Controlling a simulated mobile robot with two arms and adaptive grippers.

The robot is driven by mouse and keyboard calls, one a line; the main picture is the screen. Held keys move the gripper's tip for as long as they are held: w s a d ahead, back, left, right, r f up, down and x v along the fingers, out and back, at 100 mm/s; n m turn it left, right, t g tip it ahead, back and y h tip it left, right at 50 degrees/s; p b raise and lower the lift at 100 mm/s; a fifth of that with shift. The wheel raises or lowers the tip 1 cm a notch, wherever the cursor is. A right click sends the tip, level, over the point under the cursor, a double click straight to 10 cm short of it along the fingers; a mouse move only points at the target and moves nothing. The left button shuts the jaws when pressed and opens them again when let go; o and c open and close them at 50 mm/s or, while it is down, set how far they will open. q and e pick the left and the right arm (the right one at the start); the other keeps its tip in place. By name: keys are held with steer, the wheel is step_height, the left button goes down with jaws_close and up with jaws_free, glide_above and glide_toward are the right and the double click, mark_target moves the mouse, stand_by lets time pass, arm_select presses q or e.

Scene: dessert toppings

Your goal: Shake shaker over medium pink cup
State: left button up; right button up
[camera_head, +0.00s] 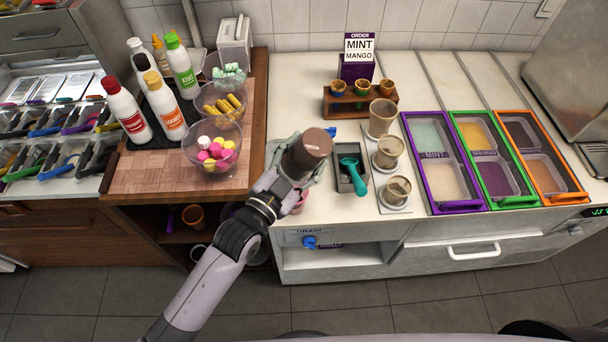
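My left gripper (302,163) reaches in over the counter's left part and is shut on a brown shaker (313,146). The shaker is tilted, with its round brown end facing up and toward me. A small pink cup (301,203) shows just below the gripper, near the counter's front edge. Most of the cup is hidden by the gripper and arm, so its size is hard to tell. The shaker's other end is also hidden. My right gripper is not in view.
A dark tray with a teal scoop (353,174) lies right of the gripper. Several beige cups (389,152) stand beyond it. Purple, green and orange topping trays (435,207) fill the right. A glass bowl of candies (239,165) and sauce bottles (127,110) stand left.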

mark_target(305, 177)
arm_select(q)
step_height(305, 177, down, 8)
steer(key=b, duration=0.6)
steer(key=shift+f, duration=0.15)
steer(key=shift+r, duration=0.2)
stand_by(0.6)
